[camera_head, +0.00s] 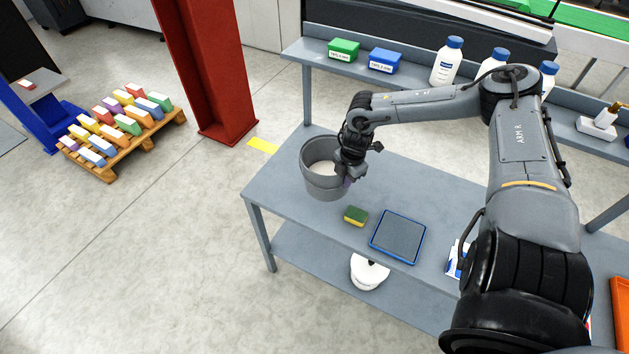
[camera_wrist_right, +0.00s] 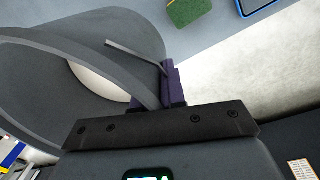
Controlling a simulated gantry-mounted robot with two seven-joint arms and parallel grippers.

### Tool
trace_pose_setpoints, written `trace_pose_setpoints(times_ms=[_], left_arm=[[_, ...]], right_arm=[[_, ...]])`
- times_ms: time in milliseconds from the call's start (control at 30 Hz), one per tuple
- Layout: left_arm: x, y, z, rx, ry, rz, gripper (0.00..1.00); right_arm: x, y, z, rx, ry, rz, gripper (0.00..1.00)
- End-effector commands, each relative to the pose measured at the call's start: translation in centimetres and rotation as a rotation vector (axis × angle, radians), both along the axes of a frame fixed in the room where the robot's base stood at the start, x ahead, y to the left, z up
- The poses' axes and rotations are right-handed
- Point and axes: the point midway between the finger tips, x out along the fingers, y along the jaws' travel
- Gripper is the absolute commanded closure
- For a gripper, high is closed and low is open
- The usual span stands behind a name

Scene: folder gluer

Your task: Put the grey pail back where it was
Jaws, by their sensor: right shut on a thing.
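The grey pail (camera_head: 321,186) is over the left end of the grey table (camera_head: 285,200), with its open top facing up. My right gripper (camera_head: 348,178) reaches in from the right and is shut on the pail's rim. In the right wrist view the rim of the pail (camera_wrist_right: 125,35) sits between the purple fingers (camera_wrist_right: 168,88), and a thin handle rod lies by them. I cannot tell whether the pail's bottom touches the table. My left gripper is not in view.
A green and yellow sponge (camera_head: 356,216) and a blue-edged tray (camera_head: 397,237) lie in front of the pail. A back shelf holds a green box (camera_head: 343,50), a blue box (camera_head: 384,61) and white bottles (camera_head: 447,62). A red column (camera_head: 205,70) stands behind left.

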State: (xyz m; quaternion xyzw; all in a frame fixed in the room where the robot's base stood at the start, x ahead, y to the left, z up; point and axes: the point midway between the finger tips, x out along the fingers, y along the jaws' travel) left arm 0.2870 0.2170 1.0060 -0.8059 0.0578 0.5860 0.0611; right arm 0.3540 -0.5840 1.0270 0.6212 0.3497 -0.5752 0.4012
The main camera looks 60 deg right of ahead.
Motion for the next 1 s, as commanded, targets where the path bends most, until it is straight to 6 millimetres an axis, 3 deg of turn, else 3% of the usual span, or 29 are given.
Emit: trace_pose_setpoints(times_ms=[367,633,1000], left_arm=[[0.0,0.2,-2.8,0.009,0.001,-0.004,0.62],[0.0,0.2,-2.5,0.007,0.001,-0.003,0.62],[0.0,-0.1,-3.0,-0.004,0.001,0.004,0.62]], right_arm=[[2.8,0.2,-1.6,0.01,-0.013,0.001,1.0],[5.2,0.0,-2.6,0.007,-0.009,0.0,1.0],[9.9,-0.4,-5.6,0.005,-0.007,-0.002,1.0]])
